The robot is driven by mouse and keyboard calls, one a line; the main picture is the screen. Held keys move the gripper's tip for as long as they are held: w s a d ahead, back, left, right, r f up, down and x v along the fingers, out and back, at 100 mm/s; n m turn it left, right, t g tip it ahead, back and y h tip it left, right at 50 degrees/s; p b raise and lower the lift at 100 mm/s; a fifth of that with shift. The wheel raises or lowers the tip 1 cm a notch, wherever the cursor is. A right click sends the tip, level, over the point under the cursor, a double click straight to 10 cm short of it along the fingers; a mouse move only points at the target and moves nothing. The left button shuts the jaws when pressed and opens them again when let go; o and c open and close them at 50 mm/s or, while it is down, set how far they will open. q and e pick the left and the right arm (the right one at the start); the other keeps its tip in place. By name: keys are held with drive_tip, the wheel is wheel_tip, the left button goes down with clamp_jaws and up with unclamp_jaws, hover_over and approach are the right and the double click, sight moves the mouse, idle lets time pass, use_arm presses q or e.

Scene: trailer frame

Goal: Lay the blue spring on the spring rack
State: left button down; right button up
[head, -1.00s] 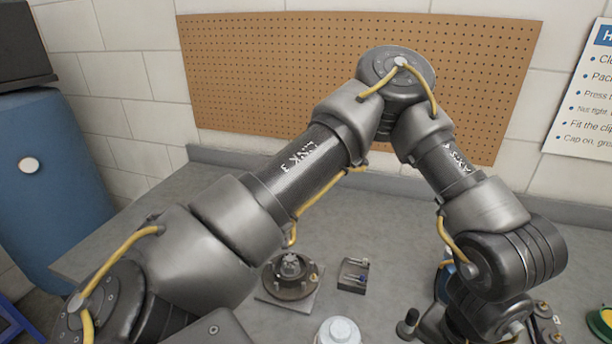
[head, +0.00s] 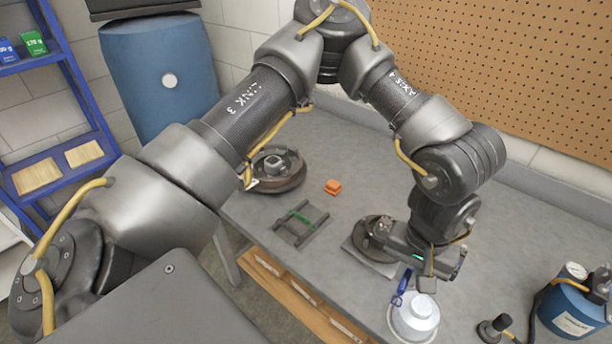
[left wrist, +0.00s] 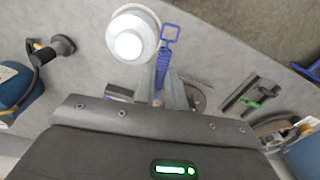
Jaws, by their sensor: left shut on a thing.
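The blue spring (head: 400,289) is gripped by my left gripper (head: 410,272) and hangs slanted beside the white jar in the head view. In the left wrist view the spring (left wrist: 163,62) sticks out past the fingertips of the left gripper (left wrist: 162,82), with a square loop at its outer end. The spring rack (head: 313,234), a dark frame with a green spring (head: 299,216) across it, stands on the bench to the left of the gripper. The rack (left wrist: 240,92) also shows at the right in the left wrist view. My right gripper is not in view.
A white jar (head: 415,318) stands close to the spring. A hub on a plate (head: 368,256) is beside my left gripper. An orange block (head: 333,187) and a drum assembly (head: 278,178) lie behind the rack. A blue tank (head: 570,308) stands at the right.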

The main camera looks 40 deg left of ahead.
use_arm(q)
drive_tip(key=w+a+n, duration=0.9)
drive_tip(key=w+a, duration=0.1)
drive_tip(key=a, duration=0.5)
drive_tip(key=a+f+n+p, duration=0.15)
drive_tip(key=a+n, duration=0.25)
drive_tip(key=a, duration=0.4)
drive_tip(key=a+f+n, duration=0.2)
drive_tip(key=a+n, duration=0.1)
drive_tip(key=a, duration=0.6)
drive_tip(key=f+b, duration=0.4)
drive_tip(key=b, duration=0.1)
drive_tip(key=shift+s+d+f, duration=0.2)
drive_tip(key=shift+s+f, duration=0.1)
drive_tip(key=shift+s, duration=0.1)
drive_tip(key=shift+f, duration=0.25)
drive_tip(key=shift+p, duration=0.5)
drive_tip(key=shift+f, duration=0.55)
